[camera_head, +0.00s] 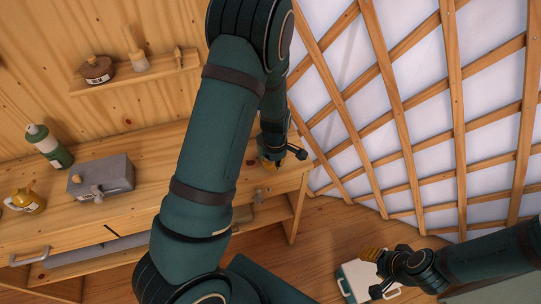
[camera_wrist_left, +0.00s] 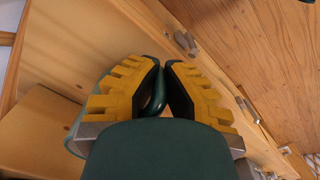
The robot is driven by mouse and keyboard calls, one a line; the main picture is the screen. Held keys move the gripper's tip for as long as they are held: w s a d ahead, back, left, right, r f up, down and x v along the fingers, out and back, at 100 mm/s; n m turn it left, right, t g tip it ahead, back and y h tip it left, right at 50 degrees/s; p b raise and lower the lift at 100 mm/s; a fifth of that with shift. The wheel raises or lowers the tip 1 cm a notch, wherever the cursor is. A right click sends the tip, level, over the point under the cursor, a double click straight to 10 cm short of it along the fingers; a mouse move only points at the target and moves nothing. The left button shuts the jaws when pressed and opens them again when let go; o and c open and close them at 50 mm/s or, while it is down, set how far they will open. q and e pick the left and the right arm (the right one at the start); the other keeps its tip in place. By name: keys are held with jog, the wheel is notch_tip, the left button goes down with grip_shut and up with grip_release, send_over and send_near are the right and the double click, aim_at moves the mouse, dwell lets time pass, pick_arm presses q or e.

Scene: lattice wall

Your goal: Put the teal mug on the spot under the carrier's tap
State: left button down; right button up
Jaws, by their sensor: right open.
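My left gripper (camera_wrist_left: 158,85) is shut on a dark teal curved piece that looks like the handle of the teal mug (camera_wrist_left: 154,100). Most of the mug is hidden behind my yellow fingers and palm in the left wrist view. In the head view my left gripper (camera_head: 270,162) is near the counter's right end, largely behind my arm, and the mug cannot be made out there. A grey box-shaped carrier (camera_head: 108,176) with a small tap (camera_head: 97,193) at its front stands on the counter, well left of this gripper. My right gripper (camera_head: 372,254) is open and empty at lower right.
The wooden counter (camera_head: 140,150) also holds a green and white canister (camera_head: 48,146) and a yellow pot (camera_head: 27,201). A shelf (camera_head: 135,74) above bears a brown jar (camera_head: 97,69). A white case (camera_head: 355,277) lies on the floor. A lattice wall (camera_head: 420,110) rises at right.

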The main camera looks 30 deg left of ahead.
pick_arm(q)
jog(key=w+a, duration=0.3)
jog(key=shift+a, duration=0.25)
jog(key=shift+s+d+f, duration=0.15)
jog(key=shift+f, duration=0.6)
jog(key=c, duration=1.1)
grip_release()
jog(key=shift+c, duration=0.2)
